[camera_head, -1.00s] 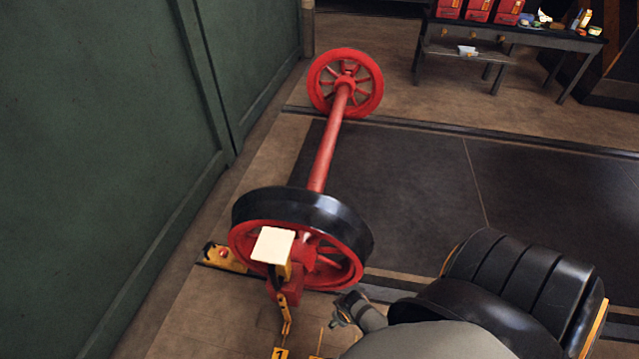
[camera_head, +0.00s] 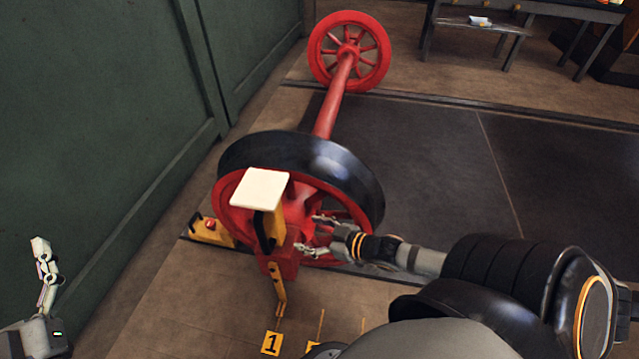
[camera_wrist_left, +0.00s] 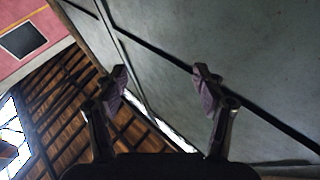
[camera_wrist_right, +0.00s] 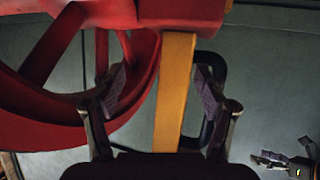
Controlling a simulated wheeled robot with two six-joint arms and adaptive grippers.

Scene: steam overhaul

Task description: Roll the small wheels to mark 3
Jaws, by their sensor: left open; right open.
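The red wheelset shows in the head view: a near wheel (camera_head: 347,170) with a black rim, a red axle (camera_head: 334,100) and a far red wheel (camera_head: 349,50). At the near hub is a red block (camera_head: 284,258) with a yellow pointer (camera_head: 278,284) hanging down toward the yellow mark 1 plate (camera_head: 271,344). My right gripper (camera_head: 311,236) is open beside the block. In the right wrist view, a yellow bar (camera_wrist_right: 174,95) and a dark handle stand between its open fingers (camera_wrist_right: 160,92). My left gripper (camera_head: 42,247) is open, raised near the green wall; its wrist view shows empty fingers (camera_wrist_left: 165,82).
A cream square plate (camera_head: 262,188) sits atop the yellow post at the hub. The green wall (camera_head: 90,150) bounds the left; a bench (camera_head: 500,32) stands at the back right.

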